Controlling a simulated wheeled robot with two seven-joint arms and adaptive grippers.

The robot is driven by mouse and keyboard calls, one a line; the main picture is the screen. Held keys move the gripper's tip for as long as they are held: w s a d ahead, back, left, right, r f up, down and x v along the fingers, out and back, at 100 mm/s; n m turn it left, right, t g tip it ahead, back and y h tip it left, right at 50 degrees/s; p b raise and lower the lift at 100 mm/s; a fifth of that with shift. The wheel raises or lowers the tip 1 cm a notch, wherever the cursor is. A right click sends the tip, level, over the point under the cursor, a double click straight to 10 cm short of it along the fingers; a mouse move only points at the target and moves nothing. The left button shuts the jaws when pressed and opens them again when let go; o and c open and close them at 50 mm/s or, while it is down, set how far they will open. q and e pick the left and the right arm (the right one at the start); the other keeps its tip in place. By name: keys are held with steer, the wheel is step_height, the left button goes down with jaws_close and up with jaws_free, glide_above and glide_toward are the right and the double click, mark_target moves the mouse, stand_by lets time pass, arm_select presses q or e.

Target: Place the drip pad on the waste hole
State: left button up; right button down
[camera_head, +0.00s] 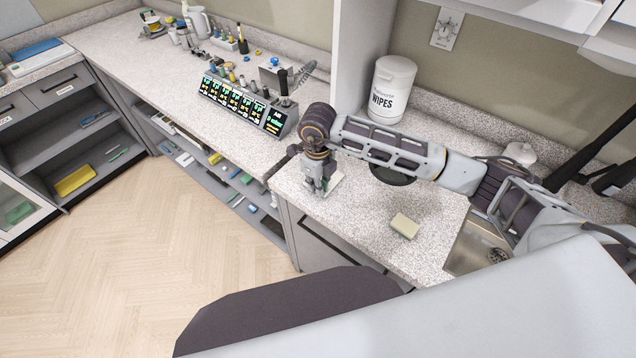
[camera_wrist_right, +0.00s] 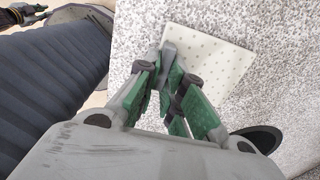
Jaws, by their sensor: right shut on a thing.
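The drip pad is a thin pale square with small dots (camera_wrist_right: 212,58). In the head view a light corner of it (camera_head: 338,180) shows beside my right gripper (camera_head: 320,186), low over the speckled counter. My right gripper (camera_wrist_right: 172,75) is shut on the pad's edge in the wrist view. Whether the pad touches the counter I cannot tell. The waste hole is a dark round opening in the counter (camera_head: 394,177), partly hidden behind my right forearm in the head view. The wrist view shows it (camera_wrist_right: 264,138) to the right of the fingers, apart from the pad.
A sponge-like block (camera_head: 404,226) lies near the counter's front, and a sink (camera_head: 470,250) is to its right. A white wipes tub (camera_head: 391,90) stands at the back. A display unit (camera_head: 243,103) with bottles is on the left counter.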

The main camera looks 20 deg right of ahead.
steer(key=shift+f, duration=0.2)
steer(key=c, duration=1.5)
jaws_free()
steer(key=shift+r, duration=0.25)
steer(key=shift+r, duration=0.35)
steer(key=shift+r+b, duration=1.2)
steer(key=shift+r, duration=4.4)
